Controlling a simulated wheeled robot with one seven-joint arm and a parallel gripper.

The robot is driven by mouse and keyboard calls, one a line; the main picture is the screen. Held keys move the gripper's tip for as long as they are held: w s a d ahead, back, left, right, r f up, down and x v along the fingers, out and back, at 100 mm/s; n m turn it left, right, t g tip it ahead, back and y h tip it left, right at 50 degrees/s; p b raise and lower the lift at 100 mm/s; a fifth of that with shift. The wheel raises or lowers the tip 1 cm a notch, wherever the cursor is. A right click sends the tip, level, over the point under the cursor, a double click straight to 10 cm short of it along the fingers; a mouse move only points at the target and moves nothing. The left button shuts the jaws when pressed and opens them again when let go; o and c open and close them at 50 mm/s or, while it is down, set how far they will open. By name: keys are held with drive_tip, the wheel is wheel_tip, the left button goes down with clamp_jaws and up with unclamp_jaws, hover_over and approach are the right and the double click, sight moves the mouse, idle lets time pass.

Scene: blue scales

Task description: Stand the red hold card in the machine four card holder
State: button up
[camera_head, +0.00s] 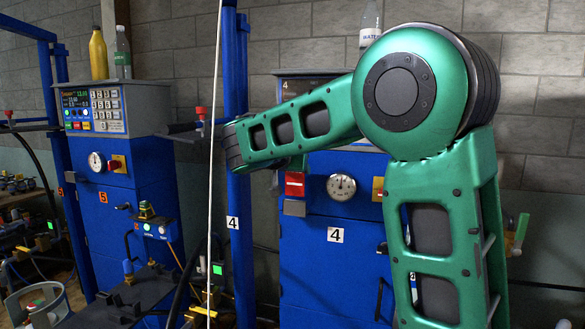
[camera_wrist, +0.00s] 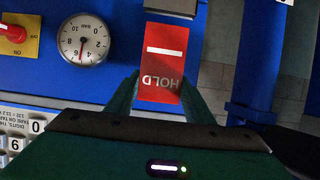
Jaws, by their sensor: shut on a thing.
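The red hold card (camera_wrist: 163,65) is between the fingers of my gripper (camera_wrist: 160,82), which is shut on it. The word HOLD reads upside down in the wrist view. In the head view the card (camera_head: 295,180) shows red on the front of machine four, left of its gauge. The grey card holder (camera_head: 294,208) is fixed just below the card there; part of it shows at the top edge of the wrist view (camera_wrist: 171,7). My gripper is hidden behind my arm in the head view.
Machine four's round gauge (camera_head: 341,187) and a yellow switch plate (camera_head: 378,189) sit right of the card. A blue post (camera_head: 240,230) stands left of the machine. Machine five (camera_head: 118,215) is further left, with a yellow bottle (camera_head: 98,55) on top.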

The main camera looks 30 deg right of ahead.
sight(294, 187)
drive_tip(key=shift+f, duration=2)
drive_tip(key=shift+f, duration=0.95)
drive_tip(key=o, duration=1.1)
drive_tip(key=v, duration=1)
drive_tip(key=shift+s+a, duration=0.2)
drive_tip(key=shift+a, duration=0.1)
